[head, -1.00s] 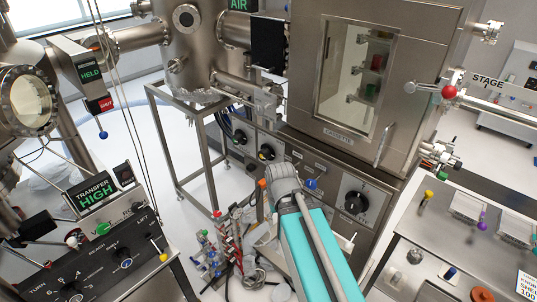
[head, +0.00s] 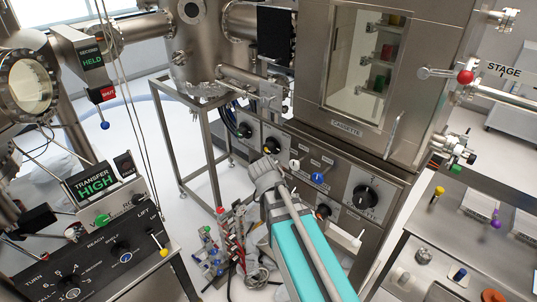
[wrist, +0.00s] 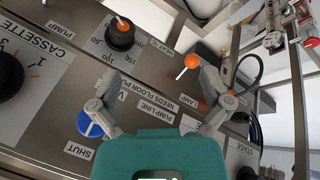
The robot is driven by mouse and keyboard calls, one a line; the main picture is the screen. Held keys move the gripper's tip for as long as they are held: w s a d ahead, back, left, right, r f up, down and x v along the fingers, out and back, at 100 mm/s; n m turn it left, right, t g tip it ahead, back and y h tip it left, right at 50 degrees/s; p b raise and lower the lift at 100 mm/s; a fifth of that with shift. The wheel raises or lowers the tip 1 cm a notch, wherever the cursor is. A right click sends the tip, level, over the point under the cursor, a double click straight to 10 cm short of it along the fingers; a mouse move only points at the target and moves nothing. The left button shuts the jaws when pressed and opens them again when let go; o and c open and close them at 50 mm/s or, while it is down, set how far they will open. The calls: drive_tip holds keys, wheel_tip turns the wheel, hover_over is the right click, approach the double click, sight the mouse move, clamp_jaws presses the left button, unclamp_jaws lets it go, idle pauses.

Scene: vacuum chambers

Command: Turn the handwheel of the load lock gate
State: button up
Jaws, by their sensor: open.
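I cannot make out a thing that is clearly the load lock gate's handwheel. My gripper (wrist: 162,84) is open and empty in front of the steel control panel (wrist: 60,110). Between and beyond its fingers is an orange ball on a white lever (wrist: 192,62). A black dial with an orange mark (wrist: 120,32) is beyond the left finger, and a blue knob (wrist: 90,124) lies beside it. In the head view my gripper (head: 264,178) is before the panel under the chamber with the glazed door (head: 357,70). Its fingertips are hard to see there.
A black dial (head: 365,197) and a blue knob (head: 317,177) are on the panel right of my gripper. A steel frame (head: 183,150) stands to the left. A control console (head: 110,245) is at lower left, a steel bench (head: 460,235) at right.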

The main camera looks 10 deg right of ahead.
drive_tip(key=w+a+m+t+h+b, duration=0.1)
drive_tip(key=w+m+t+h+b, duration=0.1)
drive_tip(key=w+m+h+b, duration=0.3)
drive_tip(key=m+t+h+b, duration=0.4)
drive_tip(key=t+h+b, duration=0.1)
drive_tip(key=t, duration=0.2)
approach(267, 149)
drive_tip(key=v, duration=0.2)
drive_tip(key=shift+s+a, duration=0.1)
drive_tip(key=shift+s, duration=0.05)
drive_tip(key=x, duration=1.4)
drive_tip(key=shift+a+f, duration=0.1)
drive_tip(key=shift+a, duration=0.05)
drive_tip(key=c, duration=1.2)
drive_tip(key=shift+o, duration=0.2)
